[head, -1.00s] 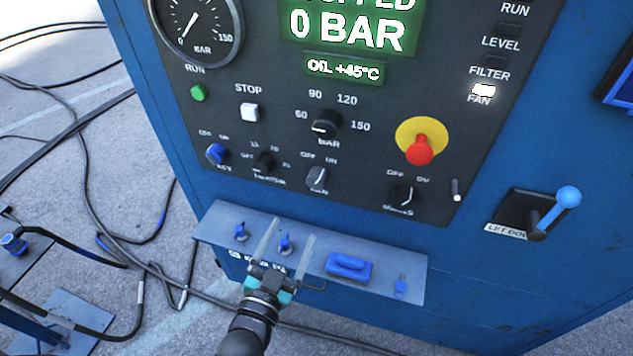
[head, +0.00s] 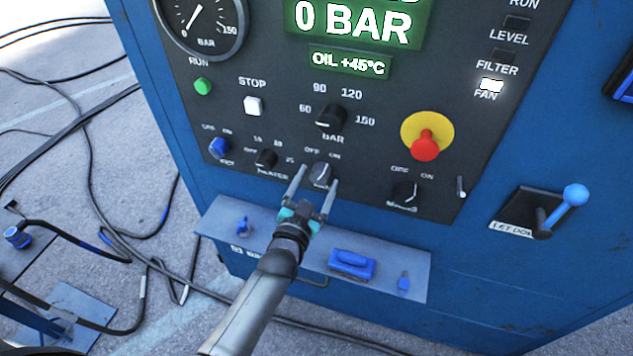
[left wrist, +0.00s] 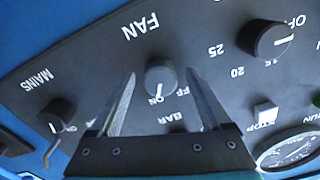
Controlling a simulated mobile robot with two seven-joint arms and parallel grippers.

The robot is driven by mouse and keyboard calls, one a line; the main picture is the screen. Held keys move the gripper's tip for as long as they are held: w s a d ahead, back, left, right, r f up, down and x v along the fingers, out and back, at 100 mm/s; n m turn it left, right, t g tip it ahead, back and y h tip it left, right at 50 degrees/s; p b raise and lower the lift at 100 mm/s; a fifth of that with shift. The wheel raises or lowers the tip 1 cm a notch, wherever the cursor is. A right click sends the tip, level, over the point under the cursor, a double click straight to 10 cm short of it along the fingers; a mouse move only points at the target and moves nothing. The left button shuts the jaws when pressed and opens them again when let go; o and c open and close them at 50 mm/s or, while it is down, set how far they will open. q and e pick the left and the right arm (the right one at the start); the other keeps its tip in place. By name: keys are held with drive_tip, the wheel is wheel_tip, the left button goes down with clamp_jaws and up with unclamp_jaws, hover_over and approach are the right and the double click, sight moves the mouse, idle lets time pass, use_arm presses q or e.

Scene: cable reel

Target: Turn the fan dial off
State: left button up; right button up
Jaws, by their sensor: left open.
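The fan dial (head: 320,174) is a dark round knob with a light pointer line on the dark control panel, between OFF and ON marks. In the left wrist view the fan dial (left wrist: 160,76) shows upside down, its pointer toward ON. My left gripper (head: 317,181) is open, its two fingers reaching up to the panel on either side of the dial. In the left wrist view there is a gap between the dial and each finger; whether the tips reach its depth is unclear. My right gripper is not in view.
The heater dial (head: 265,159) is left of the fan dial, the mains dial (head: 404,194) to its right, the BAR knob (head: 330,117) above. A red emergency button (head: 425,146) is upper right. A shelf (head: 300,262) with blue items juts out below.

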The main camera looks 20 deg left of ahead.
use_arm(q)
drive_tip(key=shift+c, duration=0.3)
clamp_jaws()
idle(0.5)
drive_tip(key=shift+n, duration=0.3)
drive_tip(key=n, duration=0.2)
drive_tip(key=shift+d+n, duration=0.1)
drive_tip(key=shift+n, duration=0.3)
drive_tip(key=n, duration=0.2)
drive_tip(key=shift+n+p, duration=0.35)
drive_tip(key=shift+n, duration=0.05)
drive_tip(key=n, duration=0.5)
drive_tip(key=shift+d+n, duration=0.1)
drive_tip(key=shift+n, duration=0.2)
drive_tip(key=shift+o, duration=0.3)
unclamp_jaws()
